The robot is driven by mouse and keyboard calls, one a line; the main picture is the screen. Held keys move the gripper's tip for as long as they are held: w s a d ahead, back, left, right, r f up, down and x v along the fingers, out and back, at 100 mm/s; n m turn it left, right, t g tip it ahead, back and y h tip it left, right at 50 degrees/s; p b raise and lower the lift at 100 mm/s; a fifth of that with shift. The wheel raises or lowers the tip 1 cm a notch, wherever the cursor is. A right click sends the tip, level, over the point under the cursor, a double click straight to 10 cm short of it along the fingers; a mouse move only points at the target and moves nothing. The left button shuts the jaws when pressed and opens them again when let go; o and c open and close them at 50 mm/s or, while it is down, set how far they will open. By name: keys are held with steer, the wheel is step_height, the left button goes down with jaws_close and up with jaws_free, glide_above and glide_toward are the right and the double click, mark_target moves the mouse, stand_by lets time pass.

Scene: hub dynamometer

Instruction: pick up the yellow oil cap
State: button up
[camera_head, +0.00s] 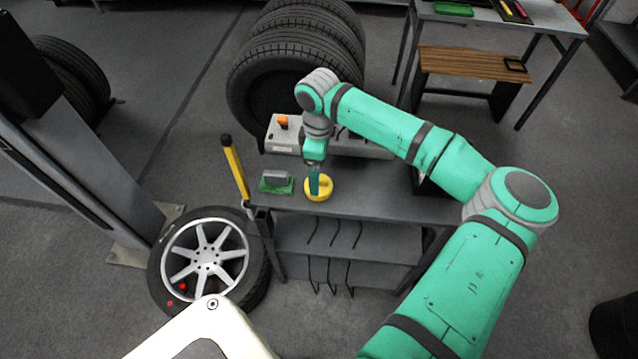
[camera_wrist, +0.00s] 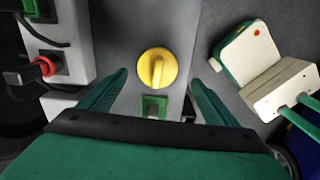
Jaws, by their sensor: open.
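The yellow oil cap (camera_head: 319,188) is a round disc with a raised grip bar, lying on the dark grey bench top (camera_head: 380,203) near its left end. In the wrist view the cap (camera_wrist: 157,68) shows whole, between and beyond the fingertips. My gripper (camera_head: 315,180) is above the cap, pointing down, and hides part of it in the head view. In the wrist view my gripper (camera_wrist: 158,82) has its two green fingers spread wide with nothing between them. I cannot tell the exact height left above the cap.
A green block with a grey top (camera_head: 276,181) sits just left of the cap. A grey box with an orange knob (camera_head: 283,132) stands behind. A yellow post (camera_head: 235,170) rises at the bench's left end.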

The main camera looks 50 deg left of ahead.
steer(key=shift+w+a+f, duration=0.1)
steer(key=shift+a+f, duration=0.05)
steer(key=shift+f, duration=1.15)
steer(key=shift+w+a+f, duration=0.1)
steer(key=shift+f, duration=1.2)
steer(key=c, duration=1.2)
